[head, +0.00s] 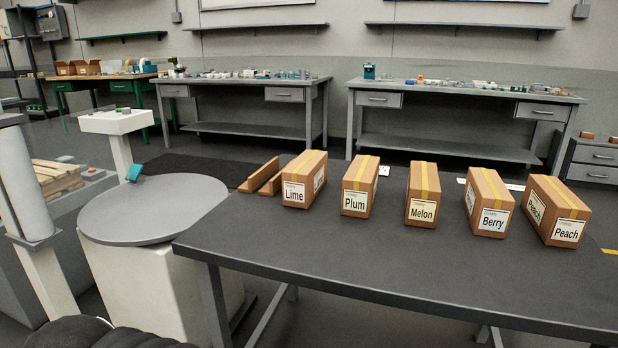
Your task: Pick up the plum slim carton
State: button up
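The plum carton (374,179) is a slim brown cardboard box with yellow tape along its top. Its white label, facing me, reads "Plum". It stands upright on the dark grey table (420,262), second from the left in a row of cartons. The lime carton (311,166) is to its left and the melon carton (424,182) to its right, with gaps on both sides. My gripper is not in view.
The berry carton (488,190) and peach carton (562,198) stand farther right. Brown wooden pieces (260,176) lie left of the lime carton. The table's front is clear.

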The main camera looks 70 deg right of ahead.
aim_at(360, 183)
jog(key=i, duration=0.95)
jog(key=z, duration=4)
